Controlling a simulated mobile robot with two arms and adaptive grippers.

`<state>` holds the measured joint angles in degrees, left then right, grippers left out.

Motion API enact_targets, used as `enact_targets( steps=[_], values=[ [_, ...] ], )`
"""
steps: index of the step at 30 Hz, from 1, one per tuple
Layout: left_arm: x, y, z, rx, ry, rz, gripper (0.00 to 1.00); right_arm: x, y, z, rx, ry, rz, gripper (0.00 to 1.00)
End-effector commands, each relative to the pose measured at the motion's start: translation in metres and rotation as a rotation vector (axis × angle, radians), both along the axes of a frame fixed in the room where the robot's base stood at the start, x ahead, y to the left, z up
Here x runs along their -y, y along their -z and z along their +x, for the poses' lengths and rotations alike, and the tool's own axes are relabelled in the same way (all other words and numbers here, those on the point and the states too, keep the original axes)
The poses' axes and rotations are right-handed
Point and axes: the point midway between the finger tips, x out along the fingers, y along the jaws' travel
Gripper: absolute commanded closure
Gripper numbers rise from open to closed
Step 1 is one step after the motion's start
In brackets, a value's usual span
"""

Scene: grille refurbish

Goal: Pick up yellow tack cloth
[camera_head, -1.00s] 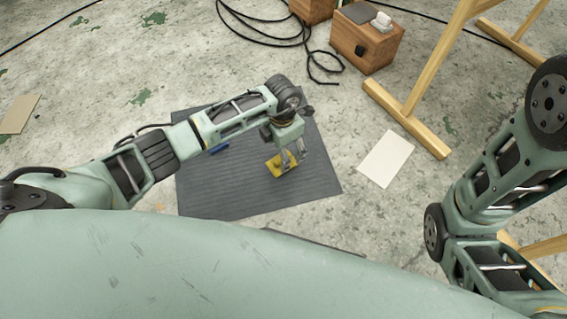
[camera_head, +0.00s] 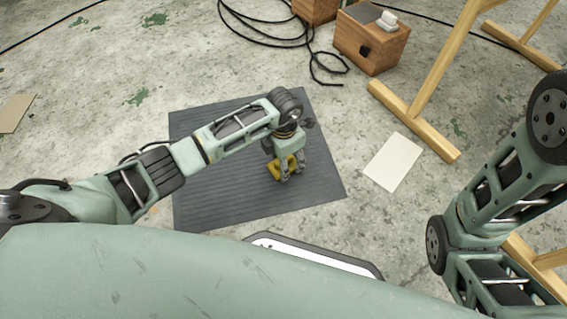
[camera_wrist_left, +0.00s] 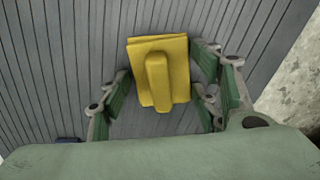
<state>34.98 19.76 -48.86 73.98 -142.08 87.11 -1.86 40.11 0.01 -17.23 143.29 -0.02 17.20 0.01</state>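The yellow tack cloth (camera_head: 275,170) lies on the dark ribbed mat (camera_head: 225,205). In the left wrist view the cloth (camera_wrist_left: 178,65) is a folded square with a raised ridge in its middle. My left gripper (camera_head: 291,175) points down at the cloth and partly hides it. In the left wrist view its green-padded fingers stand apart on either side of the cloth, with mat visible between the left finger and the cloth. Whether the right fingers touch its edge I cannot tell. My right arm shows at the right, but its gripper is out of view.
A wooden box (camera_head: 370,45) with a light object on top stands at the back. A wooden trestle (camera_head: 415,120) stands at the right. A pale sheet (camera_head: 393,162) lies right of the mat. A black cable (camera_head: 275,38) coils at the back. The mat's front left is clear.

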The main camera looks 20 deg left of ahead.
Motion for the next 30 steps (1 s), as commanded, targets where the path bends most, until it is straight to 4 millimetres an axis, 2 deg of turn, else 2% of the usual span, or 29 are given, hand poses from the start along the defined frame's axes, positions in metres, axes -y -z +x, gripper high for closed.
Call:
enact_targets(
  steps=[2, 9, 20, 26, 30],
  values=[
    [0.000, 0.000, 0.000, 0.000, 0.000, 0.000, 0.53, 0.000, 0.000, 0.000, 0.000, 0.000, 0.000, 0.60],
    [0.000, 0.000, 0.000, 0.000, 0.000, 0.000, 0.74, 0.000, 0.000, 0.000, 0.000, 0.000, 0.000, 0.60],
    [0.000, -0.005, 0.000, 0.001, 0.000, 0.001, 0.74, 0.000, -0.005, 0.000, 0.000, 0.000, 0.000, 0.60],
    [0.000, -0.026, 0.000, 0.001, 0.000, -0.001, 0.74, 0.000, -0.024, 0.000, -0.001, 0.001, 0.000, 0.60],
    [0.000, -0.051, 0.001, 0.003, 0.002, 0.000, 0.74, 0.000, -0.046, 0.000, -0.001, 0.001, 0.000, 0.60]
  ],
)
